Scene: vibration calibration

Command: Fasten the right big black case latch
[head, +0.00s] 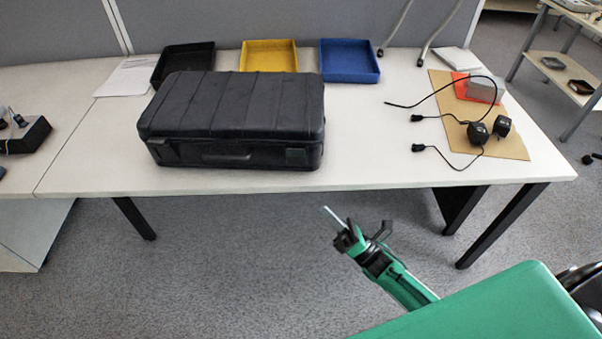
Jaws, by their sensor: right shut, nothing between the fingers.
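The big black case (235,105) lies closed on the white table, its ribbed lid down and its front facing me. Its right latch (297,156) is a small dark square on the front, near the right corner. I cannot tell whether it is fastened. A carry handle (227,158) is at the front middle, and a left latch (162,150) is near the left corner. My right gripper (341,229) is shut and empty, in front of the table and below its front edge, right of the right latch and apart from the case. My left gripper is out of view.
Black (183,62), yellow (269,56) and blue (349,60) trays stand behind the case. On the right, a cardboard sheet (515,146) holds black sensors with cables (478,132). The table front (400,180) between case and cardboard is clear.

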